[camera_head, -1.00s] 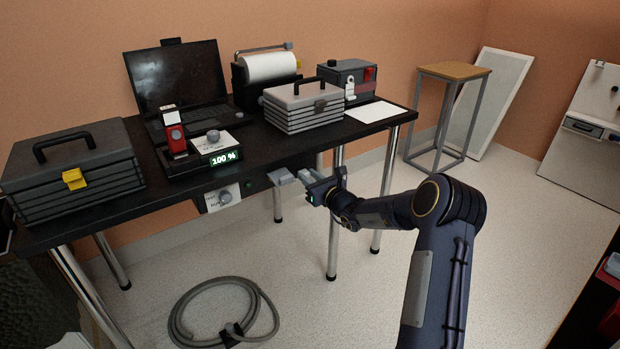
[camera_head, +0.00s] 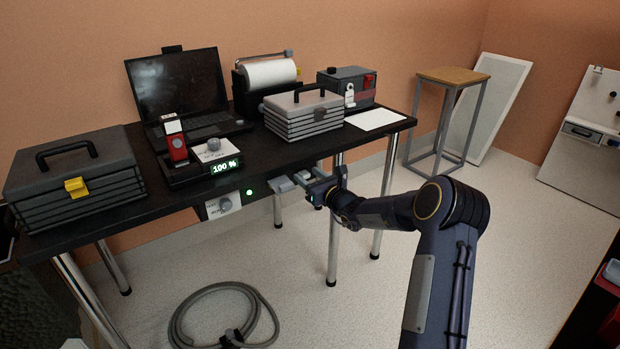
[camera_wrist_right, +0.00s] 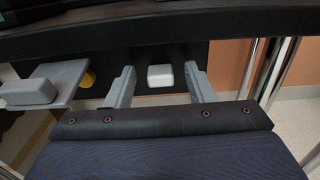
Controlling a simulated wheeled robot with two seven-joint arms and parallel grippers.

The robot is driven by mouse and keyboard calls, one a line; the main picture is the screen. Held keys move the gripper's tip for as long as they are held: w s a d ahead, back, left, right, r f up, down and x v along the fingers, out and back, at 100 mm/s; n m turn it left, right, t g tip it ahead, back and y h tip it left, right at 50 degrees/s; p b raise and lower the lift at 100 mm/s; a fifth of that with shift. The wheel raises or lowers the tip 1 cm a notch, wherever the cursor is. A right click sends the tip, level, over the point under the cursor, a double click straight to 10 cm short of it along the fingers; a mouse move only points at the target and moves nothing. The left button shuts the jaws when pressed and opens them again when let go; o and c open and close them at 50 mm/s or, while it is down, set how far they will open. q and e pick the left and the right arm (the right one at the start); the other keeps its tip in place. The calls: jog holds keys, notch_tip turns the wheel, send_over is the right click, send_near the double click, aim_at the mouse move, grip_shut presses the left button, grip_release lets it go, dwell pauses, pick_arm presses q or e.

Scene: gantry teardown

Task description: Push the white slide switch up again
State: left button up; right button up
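The white slide switch (camera_wrist_right: 160,75) shows in the right wrist view as a small white block on a dark panel under the table edge. My right gripper (camera_wrist_right: 161,86) is open, with one grey finger on each side of the switch and a gap on both sides. In the head view my right gripper (camera_head: 308,182) is at the table's front edge, and I cannot make out the switch there. My left gripper is not in view.
A grey lever-like block (camera_wrist_right: 40,90) sits just left of my fingers in the wrist view. A green lamp (camera_head: 249,192) glows beside a knob panel (camera_head: 222,206). The black table (camera_head: 290,152) holds toolboxes and a laptop. A hose (camera_head: 215,290) lies on the floor.

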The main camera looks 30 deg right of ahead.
jog(key=s+p, duration=0.1)
jog(key=s, duration=0.6)
jog(key=shift+s+d, duration=0.35)
jog(key=shift+s, duration=0.05)
